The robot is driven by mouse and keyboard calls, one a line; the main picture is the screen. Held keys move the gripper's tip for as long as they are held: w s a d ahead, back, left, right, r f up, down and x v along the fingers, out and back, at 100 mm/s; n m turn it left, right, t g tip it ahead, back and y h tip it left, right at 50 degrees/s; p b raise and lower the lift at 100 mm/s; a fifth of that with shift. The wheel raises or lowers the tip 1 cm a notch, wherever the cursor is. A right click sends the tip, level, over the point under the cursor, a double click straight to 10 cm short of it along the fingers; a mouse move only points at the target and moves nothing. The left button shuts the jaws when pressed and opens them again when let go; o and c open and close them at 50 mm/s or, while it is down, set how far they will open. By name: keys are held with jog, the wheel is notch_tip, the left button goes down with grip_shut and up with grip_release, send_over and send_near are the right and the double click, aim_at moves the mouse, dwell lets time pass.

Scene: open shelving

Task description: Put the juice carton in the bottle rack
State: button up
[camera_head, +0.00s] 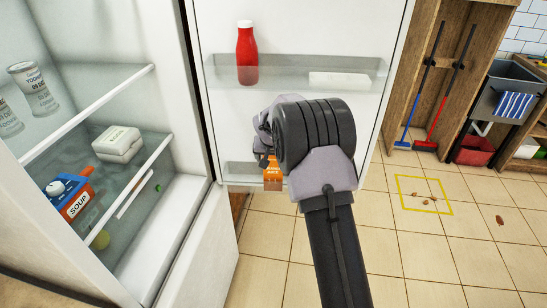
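An orange carton (272,173), likely the juice carton, shows just below my gripper at the lower door rack. Its lower part looks tinted, as if seen through the rack's clear front; its upper part is hidden. The lower rack (237,172) on the open fridge door is mostly covered by my arm. An upper door rack (222,72) holds a red bottle (246,54) with a white cap and a white flat box. My gripper (265,158) is at the top of the carton, mostly hidden behind my wrist. I cannot see whether its fingers touch the carton.
A wooden cabinet (400,70) with brooms stands at right. Crumbs lie inside a yellow floor square (425,209).

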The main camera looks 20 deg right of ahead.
jog(key=s+a+r+y+p, duration=0.15)
jog(key=s+a+r, duration=0.25)
jog(key=s+r, duration=0.45)
jog(key=s+a+r+p, duration=0.2)
jog(key=s+a+r, duration=0.3)
jog(key=r, duration=0.7)
jog(key=s+a+y, duration=0.1)
jog(key=s+a, duration=0.2)
jog(key=s, duration=0.6)
jog(key=s+a+r+y, duration=0.1)
jog(key=s+a, duration=0.3)
jog(key=s, duration=0.6)
jog(key=s+a+r+n+y, duration=0.1)
jog(key=s+a, duration=0.3)
jog(key=s, duration=0.6)
jog(key=shift+a, duration=0.25)
jog(key=shift+r, duration=0.1)
